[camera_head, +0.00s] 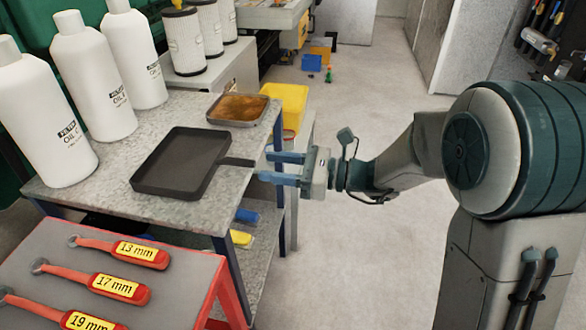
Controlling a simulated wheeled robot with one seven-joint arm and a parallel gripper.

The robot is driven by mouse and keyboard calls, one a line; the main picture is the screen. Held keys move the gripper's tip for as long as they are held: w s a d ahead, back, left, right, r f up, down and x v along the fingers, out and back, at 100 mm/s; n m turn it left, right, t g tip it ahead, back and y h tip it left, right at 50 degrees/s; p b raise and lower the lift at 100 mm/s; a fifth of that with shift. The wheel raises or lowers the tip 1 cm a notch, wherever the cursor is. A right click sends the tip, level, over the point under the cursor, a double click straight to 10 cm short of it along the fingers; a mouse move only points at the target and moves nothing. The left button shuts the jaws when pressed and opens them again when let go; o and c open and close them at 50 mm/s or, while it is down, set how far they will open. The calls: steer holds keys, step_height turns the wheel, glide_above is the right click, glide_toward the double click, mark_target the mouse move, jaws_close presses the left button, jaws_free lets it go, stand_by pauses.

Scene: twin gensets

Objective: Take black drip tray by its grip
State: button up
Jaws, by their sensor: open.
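The black drip tray (183,161) lies flat on the grey metal shelf top (150,217). Its short grip (238,162) sticks out to the right, past the shelf's right edge. My gripper (268,167) comes in from the right with its two blue fingers apart. The fingertips are close to the end of the grip, one finger above it and one below it in the picture. Whether they touch the grip I cannot tell. Nothing is held.
A metal tray with brown contents (237,108) lies behind the drip tray. White oil bottles (42,118) stand at the left. A red-edged table (150,284) with labelled wrenches is in front. A yellow bin (286,104) stands behind.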

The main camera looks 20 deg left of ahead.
mark_target(241, 159)
steer(key=shift+s+a, duration=0.15)
steer(key=shift+a, duration=1.1)
steer(key=shift+s+a, duration=0.2)
steer(key=shift+a, duration=1)
steer(key=shift+s+a, duration=0.15)
steer(key=shift+a, duration=1.1)
jaws_close()
steer(key=shift+r+p, duration=0.15)
steer(key=shift+p, duration=0.2)
steer(key=shift+r+p, duration=0.4)
steer(key=shift+r, duration=0.1)
steer(key=w+d+p, duration=0.2)
steer(key=d, duration=1.8)
steer(key=shift+w, duration=0.3)
